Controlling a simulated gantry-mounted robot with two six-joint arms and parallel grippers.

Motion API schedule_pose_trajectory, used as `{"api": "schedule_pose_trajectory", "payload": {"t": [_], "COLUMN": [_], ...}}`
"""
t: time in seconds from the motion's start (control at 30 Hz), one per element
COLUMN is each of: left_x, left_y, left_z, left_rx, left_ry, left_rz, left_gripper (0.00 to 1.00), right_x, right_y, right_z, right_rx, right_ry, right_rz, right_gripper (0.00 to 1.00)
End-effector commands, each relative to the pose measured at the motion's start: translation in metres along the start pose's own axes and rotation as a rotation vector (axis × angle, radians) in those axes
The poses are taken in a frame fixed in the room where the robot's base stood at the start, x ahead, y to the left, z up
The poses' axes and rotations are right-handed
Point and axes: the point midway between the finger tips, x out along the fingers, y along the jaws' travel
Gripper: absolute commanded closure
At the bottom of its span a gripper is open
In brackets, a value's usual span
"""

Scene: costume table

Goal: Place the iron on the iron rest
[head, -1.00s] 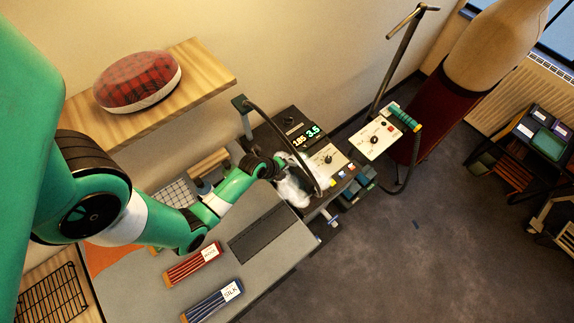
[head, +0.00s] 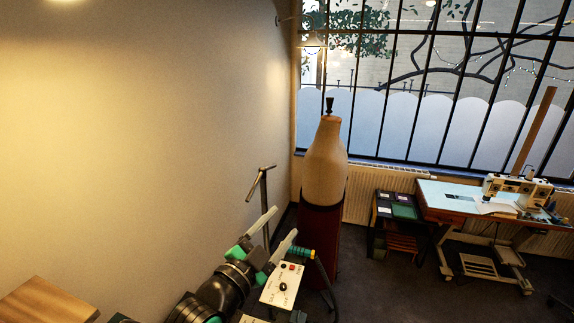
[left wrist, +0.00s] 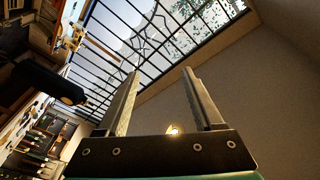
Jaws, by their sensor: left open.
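My left gripper (head: 284,220) is raised at the lower middle of the head view, its two pale fingers spread and pointing up and right. In the left wrist view its fingers (left wrist: 162,73) stand apart with nothing between them. I cannot make out the iron or the iron rest in either current view. The table surface is mostly out of the head view. My right gripper is not in view.
A cream control box (head: 283,286) with a dial stands just below the gripper, a teal ribbed handle (head: 300,253) beside it. A dress form (head: 325,170) stands behind. A wooden shelf (head: 45,302) is lower left; a sewing table (head: 470,203) is at right.

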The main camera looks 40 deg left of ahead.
Motion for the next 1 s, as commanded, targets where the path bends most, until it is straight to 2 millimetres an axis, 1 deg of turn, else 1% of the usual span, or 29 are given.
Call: {"api": "schedule_pose_trajectory", "payload": {"t": [0.03,0.07,0.1,0.17,0.2,0.3,0.4,0.47,1.0], "left_x": [-0.005,-0.012,-0.025,-0.048,-0.066,-0.106,-0.129,-0.135,-0.134], "left_y": [-0.019,-0.030,-0.044,-0.064,-0.075,-0.099,-0.111,-0.113,-0.113], "left_z": [-0.060,-0.093,-0.135,-0.190,-0.220,-0.272,-0.295,-0.300,-0.299], "left_rx": [-0.100,-0.172,-0.270,-0.414,-0.502,-0.677,-0.776,-0.800,-0.802], "left_ry": [0.124,0.198,0.296,0.438,0.524,0.694,0.784,0.805,0.803], "left_rz": [-0.045,-0.066,-0.084,-0.097,-0.098,-0.080,-0.059,-0.052,-0.052], "left_gripper": [0.32,0.32,0.32,0.32,0.32,0.32,0.32,0.32,0.32], "right_x": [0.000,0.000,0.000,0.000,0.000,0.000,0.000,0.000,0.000], "right_y": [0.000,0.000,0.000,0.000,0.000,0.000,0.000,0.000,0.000], "right_z": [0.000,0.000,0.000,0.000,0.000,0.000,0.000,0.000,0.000], "right_rx": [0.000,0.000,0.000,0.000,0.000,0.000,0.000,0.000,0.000], "right_ry": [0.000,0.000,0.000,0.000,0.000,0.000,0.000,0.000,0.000], "right_rz": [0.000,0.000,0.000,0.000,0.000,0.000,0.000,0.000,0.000], "right_gripper": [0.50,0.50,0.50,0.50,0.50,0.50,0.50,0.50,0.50]}}
